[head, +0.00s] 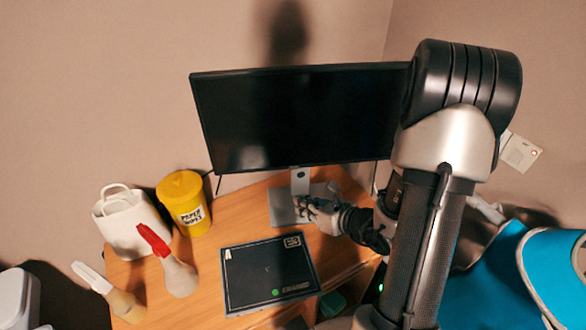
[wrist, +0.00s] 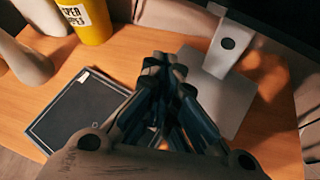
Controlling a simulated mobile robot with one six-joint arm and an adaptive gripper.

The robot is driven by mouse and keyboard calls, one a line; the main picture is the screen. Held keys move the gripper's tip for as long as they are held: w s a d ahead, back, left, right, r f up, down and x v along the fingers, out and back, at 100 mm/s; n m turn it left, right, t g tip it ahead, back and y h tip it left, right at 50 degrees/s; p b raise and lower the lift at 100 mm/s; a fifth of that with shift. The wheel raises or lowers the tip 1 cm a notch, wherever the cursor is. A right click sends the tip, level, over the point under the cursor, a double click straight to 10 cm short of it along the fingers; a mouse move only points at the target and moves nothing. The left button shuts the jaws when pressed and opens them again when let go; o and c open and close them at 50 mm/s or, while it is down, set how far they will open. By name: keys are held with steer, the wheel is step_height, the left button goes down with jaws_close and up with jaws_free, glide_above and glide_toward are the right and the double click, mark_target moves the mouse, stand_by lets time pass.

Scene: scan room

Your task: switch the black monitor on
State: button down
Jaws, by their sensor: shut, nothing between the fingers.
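The black monitor (head: 300,115) stands on the wooden desk in the head view, and its screen is dark. Its silver stand (head: 289,204) also shows in the wrist view (wrist: 222,85), with a round hole in the neck. My gripper (head: 305,205) is shut and empty, in front of the stand and below the screen's lower edge. In the wrist view my gripper (wrist: 165,62) points toward the desk just left of the stand. I cannot tell whether it touches anything. My arm hides the monitor's right end in the head view. No power button is clearly visible.
A flat black box (head: 268,272) lies on the desk (head: 215,250). A yellow wipes tub (head: 184,203), a white container (head: 130,225), a red-nozzled bottle (head: 178,275) and a white-nozzled bottle (head: 122,303) stand at left. A blue chair-like object (head: 510,280) is at right.

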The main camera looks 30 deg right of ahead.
mark_target(294, 168)
steer(key=w+d+p, duration=0.1)
steer(key=w+d, duration=0.2)
steer(key=w, duration=0.5)
steer(key=shift+p, duration=0.3)
steer(key=shift+w, duration=0.15)
stand_by(1.1)
steer(key=shift+w+d, duration=0.15)
steer(key=shift+w, duration=0.2)
steer(key=shift+w+d, duration=0.1)
steer(key=shift+w, duration=0.3)
stand_by(0.6)
steer(key=shift+s, duration=0.2)
steer(key=shift+s+a+b, duration=0.25)
steer(key=shift+s+b, duration=0.1)
steer(key=shift+s, duration=0.25)
